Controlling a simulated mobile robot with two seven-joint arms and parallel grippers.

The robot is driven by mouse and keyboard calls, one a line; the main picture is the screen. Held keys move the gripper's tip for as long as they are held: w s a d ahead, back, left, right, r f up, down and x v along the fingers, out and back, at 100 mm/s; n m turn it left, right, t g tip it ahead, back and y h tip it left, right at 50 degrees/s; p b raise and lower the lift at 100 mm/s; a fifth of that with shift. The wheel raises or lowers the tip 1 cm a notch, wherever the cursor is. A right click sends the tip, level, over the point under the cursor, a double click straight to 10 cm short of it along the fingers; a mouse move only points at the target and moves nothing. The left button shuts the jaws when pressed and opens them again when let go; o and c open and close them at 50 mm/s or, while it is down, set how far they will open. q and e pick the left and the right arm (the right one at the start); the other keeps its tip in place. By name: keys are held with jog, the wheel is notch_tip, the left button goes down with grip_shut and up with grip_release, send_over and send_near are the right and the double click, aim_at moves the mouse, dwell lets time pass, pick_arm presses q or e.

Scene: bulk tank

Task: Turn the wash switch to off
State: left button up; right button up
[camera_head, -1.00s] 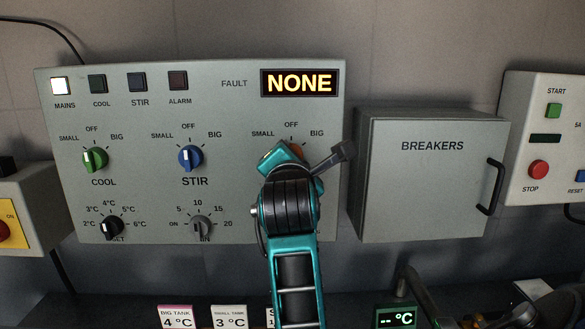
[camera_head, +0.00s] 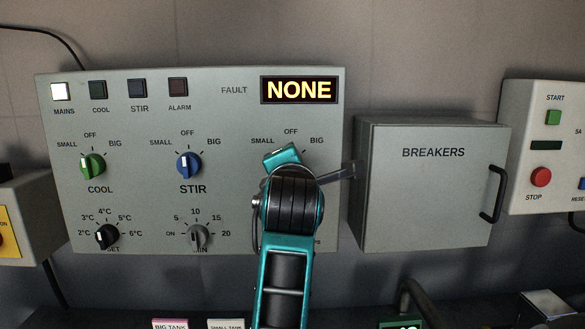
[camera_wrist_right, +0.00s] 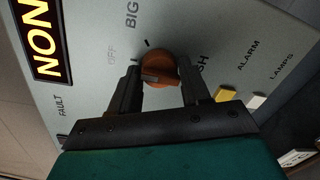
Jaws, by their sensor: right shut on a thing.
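The wash switch (camera_wrist_right: 158,66) is an orange round knob on the grey panel, seen between my right gripper's fingers in the right wrist view. Its label is partly covered, with "SH" showing. A pale mark sits on the knob's left side in that view, roughly on the side of the faint OFF label; the exact setting is hard to tell. My right gripper (camera_wrist_right: 160,76) is shut on the knob, one finger on each side. In the head view my teal right wrist (camera_head: 290,205) covers the knob below the OFF mark. My left gripper is not in view.
The control panel (camera_head: 220,115) also holds a green COOL knob (camera_head: 92,166), a blue STIR knob (camera_head: 188,165) and two lower dials. The fault display (camera_head: 298,90) reads NONE. A breakers box (camera_head: 430,190) with a black handle (camera_head: 494,193) stands close to the right of my wrist.

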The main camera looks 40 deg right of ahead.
jog(key=o, duration=0.7)
jog(key=shift+r, duration=0.2)
jog(key=o, duration=0.3)
jog(key=shift+f, duration=0.15)
pick_arm(q)
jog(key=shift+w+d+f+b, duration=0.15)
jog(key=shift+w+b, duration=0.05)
jog(key=shift+b, duration=0.4)
pick_arm(e)
jog(key=v, duration=0.7)
jog(key=shift+s+a, duration=0.15)
jog(key=shift+s, duration=0.05)
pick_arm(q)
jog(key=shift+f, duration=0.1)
